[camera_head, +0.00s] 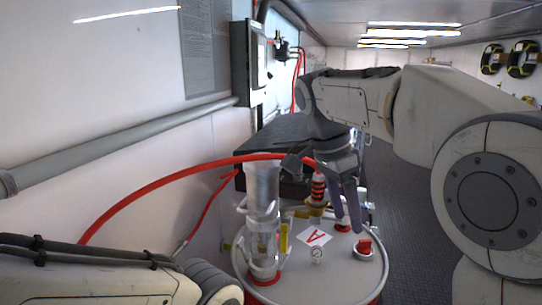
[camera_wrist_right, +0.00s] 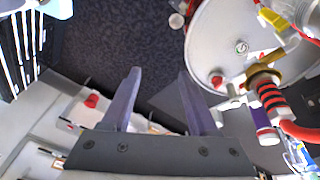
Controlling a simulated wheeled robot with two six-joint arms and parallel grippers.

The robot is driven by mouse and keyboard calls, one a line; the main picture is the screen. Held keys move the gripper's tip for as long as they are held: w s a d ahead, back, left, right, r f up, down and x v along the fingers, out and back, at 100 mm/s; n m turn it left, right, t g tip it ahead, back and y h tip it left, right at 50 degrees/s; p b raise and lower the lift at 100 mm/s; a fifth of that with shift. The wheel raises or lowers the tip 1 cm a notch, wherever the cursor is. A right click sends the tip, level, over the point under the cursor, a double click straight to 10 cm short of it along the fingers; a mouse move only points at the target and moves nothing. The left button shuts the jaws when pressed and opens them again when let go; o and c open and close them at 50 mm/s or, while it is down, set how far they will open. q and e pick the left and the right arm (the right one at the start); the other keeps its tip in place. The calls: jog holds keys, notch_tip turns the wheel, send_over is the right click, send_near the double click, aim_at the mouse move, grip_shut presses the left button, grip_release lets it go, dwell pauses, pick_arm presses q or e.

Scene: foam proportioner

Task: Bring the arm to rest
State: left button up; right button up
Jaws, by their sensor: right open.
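My right arm reaches in from the right in the head view. Its gripper (camera_head: 348,218) points down over the right part of the white round tank top (camera_head: 300,278), near a red-capped fitting (camera_head: 364,246). In the right wrist view my right gripper (camera_wrist_right: 159,74) has its two fingers apart with nothing between them. The tank (camera_wrist_right: 213,45) shows to the right of the fingers there. Only links of my left arm show at the lower left of the head view; its gripper is out of frame.
A clear cylinder (camera_head: 263,215) stands on the tank, with a red hose (camera_head: 170,174) running left from nearby. A red-and-black fitting (camera_head: 318,189) is close to the right gripper. A black case (camera_head: 290,137) lies behind. Dark floor (camera_head: 395,220) is open to the right.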

jog(key=s+a+f+n+y+b, duration=0.1)
jog(key=s+a+f+n, duration=0.3)
jog(key=s+f+n, duration=0.6)
jog(key=s+a+f+n+y+b, duration=0.2)
jog(key=s+a+f+n, duration=0.3)
jog(key=s+f+n, duration=0.6)
jog(key=shift+s+n+y, duration=0.4)
jog(key=shift+s+y, duration=0.3)
jog(key=shift+s, duration=0.05)
